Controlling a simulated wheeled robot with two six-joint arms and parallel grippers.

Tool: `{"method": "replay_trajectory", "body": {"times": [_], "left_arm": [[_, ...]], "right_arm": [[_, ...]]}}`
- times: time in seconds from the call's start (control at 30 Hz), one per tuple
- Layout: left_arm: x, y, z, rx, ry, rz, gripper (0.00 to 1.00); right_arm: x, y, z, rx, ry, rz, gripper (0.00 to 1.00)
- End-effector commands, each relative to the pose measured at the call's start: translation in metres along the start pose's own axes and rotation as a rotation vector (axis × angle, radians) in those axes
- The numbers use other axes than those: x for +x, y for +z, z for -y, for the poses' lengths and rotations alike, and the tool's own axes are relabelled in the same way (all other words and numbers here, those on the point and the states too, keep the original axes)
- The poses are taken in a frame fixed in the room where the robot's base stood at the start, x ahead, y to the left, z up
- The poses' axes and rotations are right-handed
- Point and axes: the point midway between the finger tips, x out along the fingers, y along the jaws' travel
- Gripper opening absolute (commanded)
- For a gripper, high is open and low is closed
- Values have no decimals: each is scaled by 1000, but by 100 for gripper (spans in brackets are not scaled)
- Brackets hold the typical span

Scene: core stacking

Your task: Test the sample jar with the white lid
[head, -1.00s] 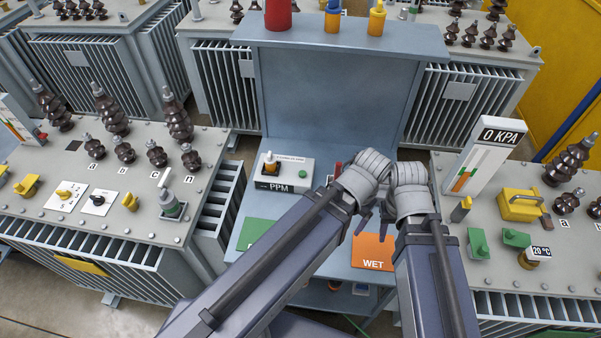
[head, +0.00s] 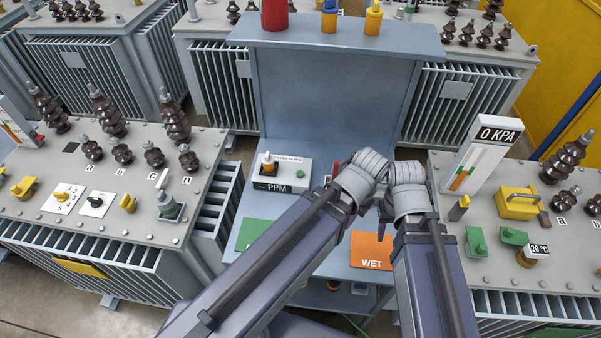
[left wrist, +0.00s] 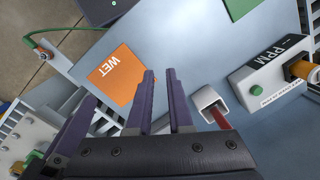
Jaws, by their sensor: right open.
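A small jar (head: 268,166) with an orange-brown band and a pale lid stands on the PPM meter (head: 286,184). It also shows in the left wrist view (left wrist: 303,68), on the meter (left wrist: 270,83). An orange WET mat (head: 371,250) and a green mat (head: 252,233) lie on the bench. My left gripper shows in the left wrist view (left wrist: 160,71), its two purple fingers apart with nothing between them, beside the WET mat (left wrist: 112,80). My right gripper (head: 386,222) is open above the WET mat, mostly hidden behind its wrist.
A white holder (left wrist: 208,103) with a red piece stands close to my left fingers. Finned transformers with bushings and valves flank the bench, with a 0 KPA gauge (head: 482,155) at right. Red, blue and yellow items stand on the bench's back panel (head: 335,95). Small containers (head: 334,285) sit below.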

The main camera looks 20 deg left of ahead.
Motion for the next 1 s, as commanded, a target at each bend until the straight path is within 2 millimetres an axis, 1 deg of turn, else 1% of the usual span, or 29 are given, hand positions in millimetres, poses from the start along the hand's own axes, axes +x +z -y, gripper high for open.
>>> {"method": "replay_trajectory", "body": {"times": [0.03, 0.13, 0.17, 1.0], "left_arm": [[0, 0, 0, 0, 0, 0, 12], [0, 0, 0, 0, 0, 0, 1], [0, 0, 0, 0, 0, 0, 0], [0, 0, 0, 0, 0, 0, 0]], "right_arm": [[0, 0, 0, 0, 0, 0, 45], [0, 0, 0, 0, 0, 0, 45], [0, 0, 0, 0, 0, 0, 45], [0, 0, 0, 0, 0, 0, 45]]}}
